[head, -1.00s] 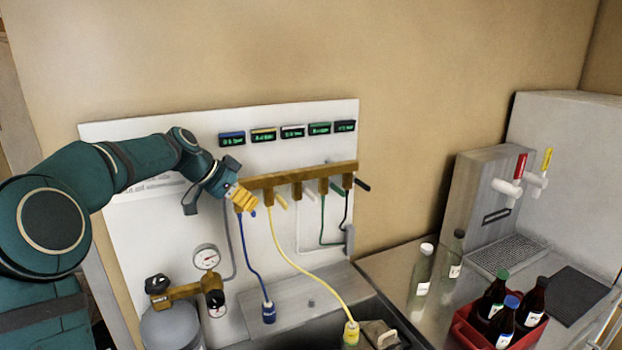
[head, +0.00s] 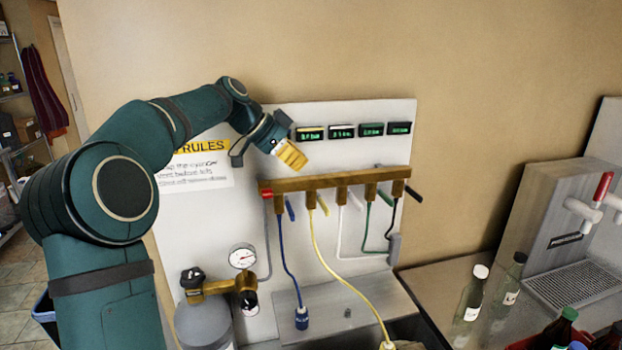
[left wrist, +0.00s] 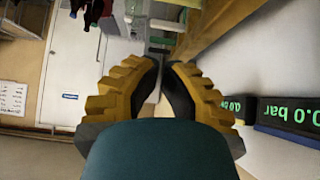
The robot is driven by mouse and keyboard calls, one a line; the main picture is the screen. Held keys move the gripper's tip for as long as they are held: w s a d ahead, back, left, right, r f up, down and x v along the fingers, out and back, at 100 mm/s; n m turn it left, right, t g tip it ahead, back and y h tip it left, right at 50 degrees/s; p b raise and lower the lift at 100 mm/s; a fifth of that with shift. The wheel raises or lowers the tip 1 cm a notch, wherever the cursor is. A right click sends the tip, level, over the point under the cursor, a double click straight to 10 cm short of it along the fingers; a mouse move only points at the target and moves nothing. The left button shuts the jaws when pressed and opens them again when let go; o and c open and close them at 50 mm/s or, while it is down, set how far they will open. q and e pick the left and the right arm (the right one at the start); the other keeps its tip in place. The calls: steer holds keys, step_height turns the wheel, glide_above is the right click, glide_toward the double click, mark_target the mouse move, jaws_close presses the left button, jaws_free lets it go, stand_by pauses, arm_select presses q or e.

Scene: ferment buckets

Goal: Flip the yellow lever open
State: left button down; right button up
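The yellow lever (head: 323,205) is on the brass manifold (head: 335,180), second from the left, above the yellow hose. It points down and to the right, as the levers beside it do. The blue lever (head: 290,208) is just left of it. My left gripper (head: 295,159) is above the manifold, up and left of the yellow lever and apart from it. Its yellow fingers look shut and empty, with only a narrow gap between the pads in the left wrist view (left wrist: 165,85). My right gripper is not in view.
The white lever (head: 355,200), green lever (head: 386,198) and black lever (head: 414,194) stand further right. Digital displays (head: 342,132) sit above the manifold, close to the left gripper. A gauge (head: 243,256) and cylinder (head: 204,325) are below left. Bottles (head: 470,295) stand on the counter at right.

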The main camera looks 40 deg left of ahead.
arm_select(q)
glide_above(325, 213)
steer(key=w, duration=0.1)
steer(key=f, duration=0.6)
steer(key=shift+a+f, duration=0.2)
steer(key=shift+f, duration=0.15)
step_height(325, 213, down, 2)
steer(key=shift+s+a+f, duration=0.1)
steer(key=shift+a+f, duration=0.05)
steer(key=shift+f, duration=0.7)
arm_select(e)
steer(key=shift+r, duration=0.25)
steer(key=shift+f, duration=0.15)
